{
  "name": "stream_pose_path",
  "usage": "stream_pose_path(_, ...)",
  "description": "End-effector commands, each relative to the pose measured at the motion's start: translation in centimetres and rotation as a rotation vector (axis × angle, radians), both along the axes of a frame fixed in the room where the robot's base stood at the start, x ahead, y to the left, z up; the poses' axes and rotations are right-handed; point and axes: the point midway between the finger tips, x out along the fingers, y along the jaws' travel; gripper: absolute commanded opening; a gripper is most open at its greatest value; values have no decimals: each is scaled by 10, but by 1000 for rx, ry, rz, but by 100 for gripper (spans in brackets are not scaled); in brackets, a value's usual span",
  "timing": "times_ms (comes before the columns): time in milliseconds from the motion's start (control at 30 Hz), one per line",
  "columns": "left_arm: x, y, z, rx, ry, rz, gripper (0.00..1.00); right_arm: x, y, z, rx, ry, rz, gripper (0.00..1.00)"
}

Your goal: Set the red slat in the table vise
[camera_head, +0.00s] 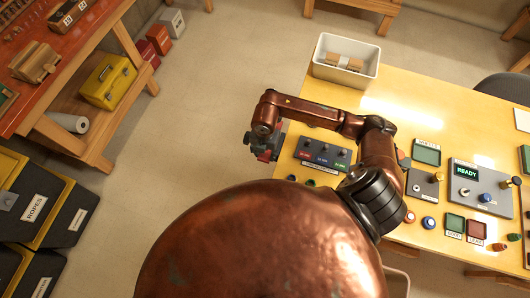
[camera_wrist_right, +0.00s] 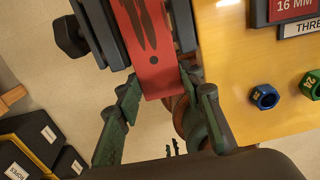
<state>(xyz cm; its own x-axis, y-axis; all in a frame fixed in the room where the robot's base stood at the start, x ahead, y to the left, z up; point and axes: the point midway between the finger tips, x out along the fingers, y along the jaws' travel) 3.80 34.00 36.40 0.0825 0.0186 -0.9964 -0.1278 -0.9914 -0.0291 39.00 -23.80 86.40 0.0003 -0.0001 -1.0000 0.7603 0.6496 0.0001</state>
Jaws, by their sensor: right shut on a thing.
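The red slat (camera_wrist_right: 149,55) has dark marks on its face and is held between the green fingers of my right gripper (camera_wrist_right: 162,88). Its upper part lies between the two grey jaws of the table vise (camera_wrist_right: 101,28), which has a dark knob on its left side. I cannot tell how deep the slat sits or whether the jaws grip it. In the head view my right gripper (camera_head: 267,150) is a small patch at the left edge of the yellow table, and slat and vise are hard to separate there. My left gripper is out of view.
The yellow table (camera_head: 420,95) carries a white bin (camera_head: 345,60), a dark panel with labelled slots (camera_head: 322,152), and a READY box (camera_head: 480,187). Blue and green nuts (camera_wrist_right: 264,97) lie near the vise. Open floor (camera_head: 215,110) lies left of the table.

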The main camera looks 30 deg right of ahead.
Motion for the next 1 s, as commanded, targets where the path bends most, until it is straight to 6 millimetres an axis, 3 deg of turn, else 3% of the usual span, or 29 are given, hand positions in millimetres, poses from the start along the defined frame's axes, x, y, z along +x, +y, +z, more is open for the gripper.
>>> stream_pose_path(67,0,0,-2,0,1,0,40,0,0,-3,0,0,0,9)
stream_pose_path(100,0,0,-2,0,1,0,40,0,0,-4,0,0,0,36)
stream_pose_path(333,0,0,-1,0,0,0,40,0,0,-2,0,0,0,52)
stream_pose_path(667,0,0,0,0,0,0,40,0,0,0,0,0,0,53)
stream_pose_path(867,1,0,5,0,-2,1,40,2,0,25,0,-4,0,53)
stream_pose_path(1000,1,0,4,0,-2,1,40,2,0,56,-2,-6,1,53)
